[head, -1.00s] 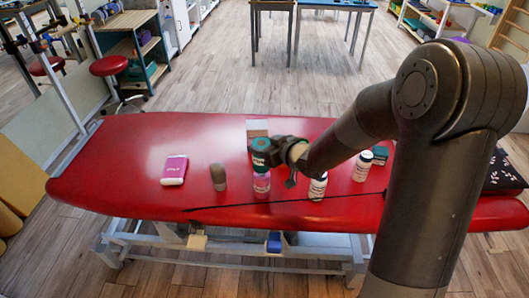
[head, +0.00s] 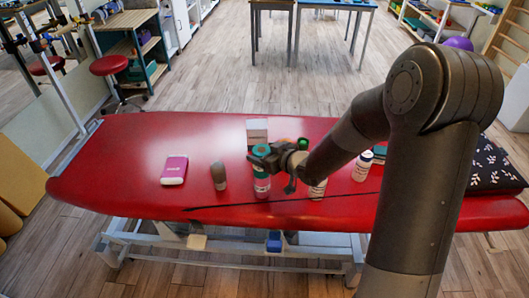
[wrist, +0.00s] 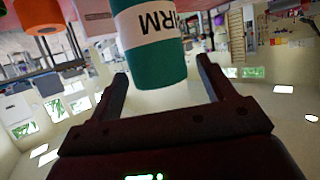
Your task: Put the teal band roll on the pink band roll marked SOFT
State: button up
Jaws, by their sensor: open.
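The teal band roll (head: 262,169) stands upright on the pink band roll (head: 262,187) on the red couch. The pink roll's label cannot be read from here. In the wrist view, which is upside down, the teal roll (wrist: 158,62) shows its end and a white label with part of the word FIRM. My gripper (head: 257,156) is open at the teal roll in the head view and partly covers it. In the wrist view its fingers are spread on either side of the roll's end, with visible gaps. The joint between the two rolls is out of the wrist view.
A patterned cushion (head: 497,165) lies at right. The couch's left end is clear.

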jog(key=shift+r, duration=0.1)
jog(key=shift+d+r, duration=0.1)
jog(key=shift+r, duration=0.05)
jog(key=s+d+r+m+h, duration=0.25)
jog(key=s+d+r, duration=0.2)
jog(key=d, duration=0.25)
jog(key=s+d+r+m+t+h, duration=0.1)
jog(key=s+d+r+h, duration=0.35)
jog(key=d, duration=0.25)
jog(key=s+d+r+m+h, duration=0.2)
jog(key=s+d+r+h, duration=0.1)
jog(key=d+r, duration=0.25)
jog(key=s+r+m+g, duration=0.3)
jog(key=s+g, duration=0.1)
jog(key=s, duration=1.4)
jog(key=shift+s+r+g+y, duration=0.15)
jog(key=shift+s+g+y, duration=0.15)
jog(key=shift+g, duration=0.1)
